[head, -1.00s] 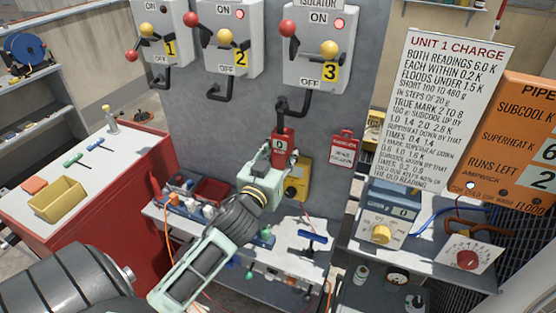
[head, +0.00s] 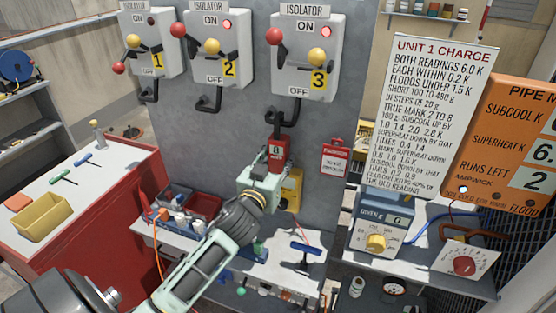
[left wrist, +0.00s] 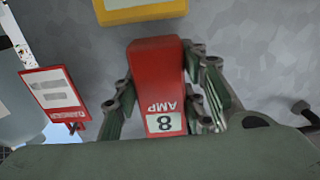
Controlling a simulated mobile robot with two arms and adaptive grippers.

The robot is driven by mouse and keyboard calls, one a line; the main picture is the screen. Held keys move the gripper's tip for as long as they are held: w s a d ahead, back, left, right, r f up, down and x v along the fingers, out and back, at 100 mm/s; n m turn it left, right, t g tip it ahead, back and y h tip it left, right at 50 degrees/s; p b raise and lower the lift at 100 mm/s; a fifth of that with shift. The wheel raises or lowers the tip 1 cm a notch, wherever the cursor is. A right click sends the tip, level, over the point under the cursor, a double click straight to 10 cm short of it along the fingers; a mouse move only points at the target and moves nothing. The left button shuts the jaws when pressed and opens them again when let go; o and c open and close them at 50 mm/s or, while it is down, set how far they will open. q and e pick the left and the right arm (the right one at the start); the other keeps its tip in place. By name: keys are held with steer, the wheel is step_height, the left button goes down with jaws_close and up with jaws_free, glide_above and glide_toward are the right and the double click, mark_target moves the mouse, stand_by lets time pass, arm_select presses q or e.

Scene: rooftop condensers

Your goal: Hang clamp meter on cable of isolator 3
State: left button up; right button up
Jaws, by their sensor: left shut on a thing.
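The red clamp meter (head: 277,152) stands upright below isolator 3 (head: 305,62), in front of the grey panel. Its top meets the lower end of the black cable (head: 283,116) of isolator 3. I cannot tell whether its jaw goes around the cable. My left gripper (head: 264,176) is shut on the meter's lower part. In the left wrist view the meter (left wrist: 158,78) sits between the fingers of the left gripper (left wrist: 165,105), its label upside down with "8" and "AMP". My right gripper is not in view.
A yellow device (head: 292,190) is close behind the gripper. A red and white tag (head: 334,158) hangs to the right. Isolator 2 (head: 217,55) and isolator 1 (head: 150,50) are at left. A workbench (head: 170,236) with tools lies below.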

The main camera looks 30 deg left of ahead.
arm_select(q)
steer(key=o, duration=1.5)
